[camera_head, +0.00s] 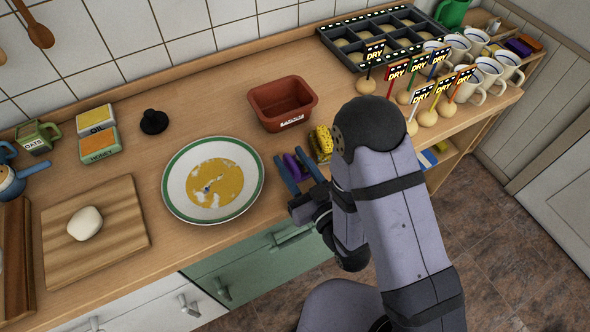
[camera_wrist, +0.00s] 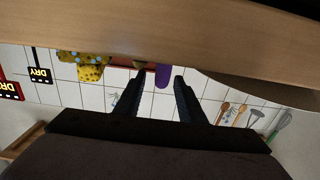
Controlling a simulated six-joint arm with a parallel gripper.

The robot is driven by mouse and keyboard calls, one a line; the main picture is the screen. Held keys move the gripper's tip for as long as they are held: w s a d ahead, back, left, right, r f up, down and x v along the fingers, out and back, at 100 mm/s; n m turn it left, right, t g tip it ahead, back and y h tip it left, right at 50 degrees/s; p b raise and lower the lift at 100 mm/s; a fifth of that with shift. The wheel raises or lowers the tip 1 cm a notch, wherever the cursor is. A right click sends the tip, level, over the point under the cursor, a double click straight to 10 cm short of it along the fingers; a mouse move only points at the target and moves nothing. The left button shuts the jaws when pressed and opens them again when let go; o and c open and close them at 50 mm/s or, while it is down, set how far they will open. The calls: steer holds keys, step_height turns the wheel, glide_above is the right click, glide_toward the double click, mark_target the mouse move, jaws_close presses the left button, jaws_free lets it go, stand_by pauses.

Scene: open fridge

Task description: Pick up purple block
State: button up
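A small purple block (camera_head: 296,169) is at the front edge of the counter, right of the plate. My gripper (camera_head: 292,158) is open, with its two blue-grey fingers on either side of the purple block in the head view. In the wrist view, the purple block (camera_wrist: 163,75) appears between the fingertips of my gripper (camera_wrist: 159,78), nearer the right one, with gaps visible beside it. I cannot tell whether either finger touches it. My arm hides part of the counter there.
A yellow spotted thing (camera_head: 321,142) stands just right of the block, also in the wrist view (camera_wrist: 90,68). A green-rimmed plate (camera_head: 175,165) lies left, and a reddish-brown container (camera_head: 283,104) behind. Several "DRY" signs (camera_head: 397,69) and mugs (camera_head: 489,72) crowd the right.

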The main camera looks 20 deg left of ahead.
mark_target(284, 151)
steer(key=shift+s+d+f, duration=0.15)
steer(key=shift+s+f, duration=0.05)
steer(key=shift+f, duration=0.15)
steer(key=shift+b+x, duration=0.45)
steer(key=shift+x, duration=0.95)
steer(key=shift+w+a+r+p, duration=0.15)
steer(key=shift+w+a+p, duration=0.1)
steer(key=shift+p, duration=0.1)
steer(key=shift+x, duration=0.8)
jaws_close()
